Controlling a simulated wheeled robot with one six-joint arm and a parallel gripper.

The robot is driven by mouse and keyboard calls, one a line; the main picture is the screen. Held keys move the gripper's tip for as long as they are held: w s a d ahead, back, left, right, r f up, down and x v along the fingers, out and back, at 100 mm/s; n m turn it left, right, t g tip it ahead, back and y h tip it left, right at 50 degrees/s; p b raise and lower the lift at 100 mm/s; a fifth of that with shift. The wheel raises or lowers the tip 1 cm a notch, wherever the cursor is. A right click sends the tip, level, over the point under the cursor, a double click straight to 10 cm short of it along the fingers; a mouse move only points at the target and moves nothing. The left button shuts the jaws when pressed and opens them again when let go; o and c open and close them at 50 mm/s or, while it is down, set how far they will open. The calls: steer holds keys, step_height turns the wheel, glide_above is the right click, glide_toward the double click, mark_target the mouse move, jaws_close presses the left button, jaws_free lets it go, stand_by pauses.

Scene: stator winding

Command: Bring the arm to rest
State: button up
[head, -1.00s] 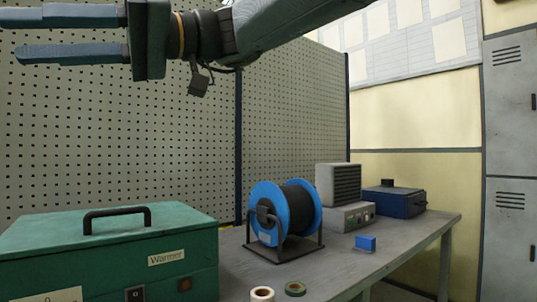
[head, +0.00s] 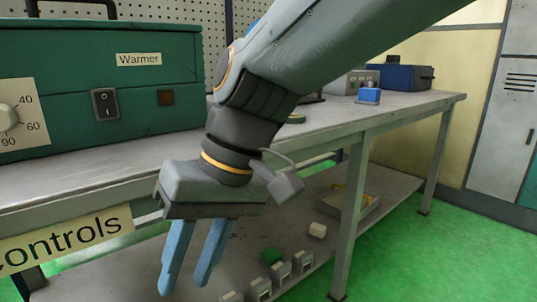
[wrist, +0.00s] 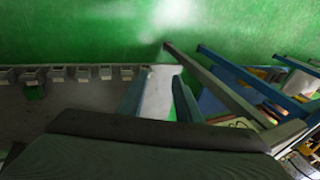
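My gripper (head: 186,278) hangs pointing down in front of the workbench (head: 410,104), at the lower middle of the head view. Its two blue fingers are apart, with nothing between them. In the wrist view the gripper (wrist: 158,88) also shows two separated, empty fingers over the lower shelf (wrist: 75,105) and the green floor (wrist: 90,30). My arm reaches down from the upper right of the head view and hides part of the bench top.
The green warmer (head: 75,85) stands on the bench at left, above a "Controls" label (head: 68,240). A blue box (head: 405,77) and a small blue block (head: 369,95) are at the far right. Several small grey units (head: 280,272) and a green block (head: 271,256) sit on the lower shelf.

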steer(key=d+f+m+t+h+b, duration=0.1)
steer(key=d+f+b, duration=0.2)
steer(key=d+f, duration=0.35)
steer(key=d+f+h+b, duration=0.2)
steer(key=d+f+b, duration=0.1)
steer(key=f, duration=0.6)
steer(key=d+r+m+p, duration=0.2)
steer(key=d+r+p, duration=0.4)
steer(key=r+p, duration=0.3)
steer(key=d+r+m+h+p, duration=0.1)
steer(key=d+r+p, duration=0.6)
steer(key=p, duration=0.9)
steer(key=d+r+m+p, duration=0.3)
steer(key=d+r+p, duration=0.4)
steer(key=r+p, duration=0.6)
steer(key=shift+s+d+m+p, duration=0.15)
steer(key=shift+m+p, duration=0.15)
steer(key=shift+m, duration=0.1)
steer(key=shift+f, duration=0.1)
